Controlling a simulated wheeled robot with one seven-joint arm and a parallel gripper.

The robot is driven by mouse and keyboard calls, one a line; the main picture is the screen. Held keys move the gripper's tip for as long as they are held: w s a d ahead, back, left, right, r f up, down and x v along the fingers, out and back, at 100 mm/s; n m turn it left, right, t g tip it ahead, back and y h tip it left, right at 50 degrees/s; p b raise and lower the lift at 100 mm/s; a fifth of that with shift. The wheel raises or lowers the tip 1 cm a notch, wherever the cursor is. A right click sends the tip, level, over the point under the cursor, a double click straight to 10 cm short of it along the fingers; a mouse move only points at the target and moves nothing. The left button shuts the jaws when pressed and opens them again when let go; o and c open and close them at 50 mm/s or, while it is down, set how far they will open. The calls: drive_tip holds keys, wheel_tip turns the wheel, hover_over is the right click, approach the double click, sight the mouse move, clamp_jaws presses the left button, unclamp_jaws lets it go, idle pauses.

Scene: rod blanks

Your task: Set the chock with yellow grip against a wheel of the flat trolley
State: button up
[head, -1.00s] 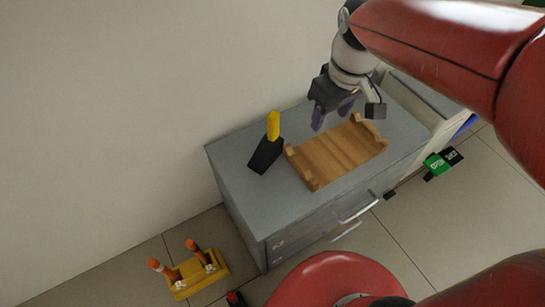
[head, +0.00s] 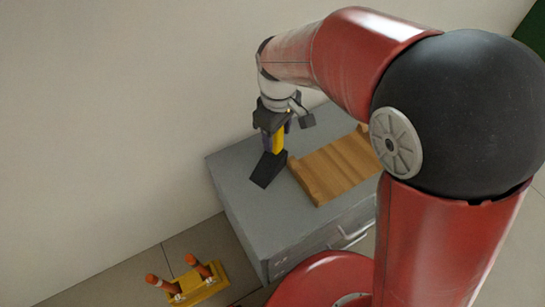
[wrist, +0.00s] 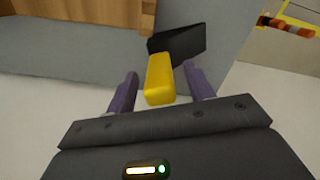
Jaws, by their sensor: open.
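The chock is a black wedge (head: 266,172) with an upright yellow grip (head: 279,143). It stands on the grey cabinet top near its left end. My gripper (head: 273,142) is over the chock, with its fingers around the grip in the head view. In the wrist view the yellow grip (wrist: 160,78) stands between the two open purple fingers (wrist: 160,88), with gaps on both sides, and the black wedge (wrist: 178,40) lies beyond it. No flat trolley can be made out for certain in these views.
A wooden tray (head: 330,168) sits on the grey cabinet (head: 265,212), just right of the chock. A yellow base with orange-and-white posts (head: 200,289) stands on the floor to the left of the cabinet. The wall is close behind the cabinet.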

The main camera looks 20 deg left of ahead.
drive_tip(key=shift+f, duration=0.15)
clamp_jaws()
idle(0.5)
